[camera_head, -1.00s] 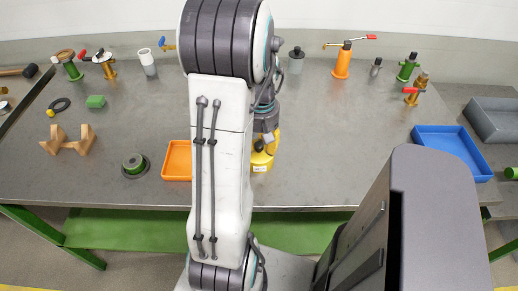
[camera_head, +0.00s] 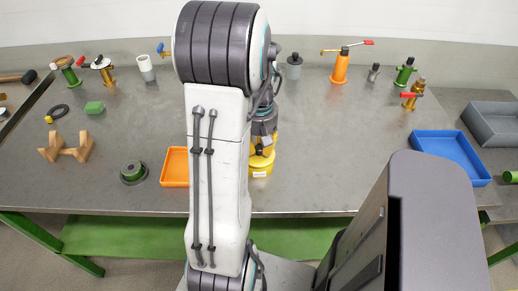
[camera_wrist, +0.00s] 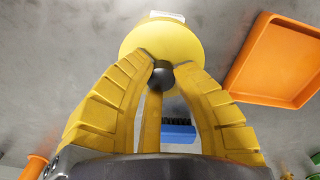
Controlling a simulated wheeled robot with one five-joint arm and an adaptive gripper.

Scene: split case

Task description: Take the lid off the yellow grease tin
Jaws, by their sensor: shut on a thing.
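The yellow grease tin (camera_head: 260,169) stands on the bench near its front edge, partly hidden behind my arm, with a white label on its front. My gripper (camera_head: 263,150) is directly above it, pointing down. In the wrist view, the yellow fingers of my gripper (camera_wrist: 161,72) are closed around the dark round knob (camera_wrist: 160,78) of the yellow lid (camera_wrist: 158,42). The tin's label shows just past the lid's rim. I cannot tell whether the lid sits on the tin or is slightly raised.
An orange tray (camera_head: 176,181) is just left of the tin. A blue tray (camera_head: 483,181) and a grey bin (camera_head: 496,143) are at the right. Bench right of the tin is clear.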

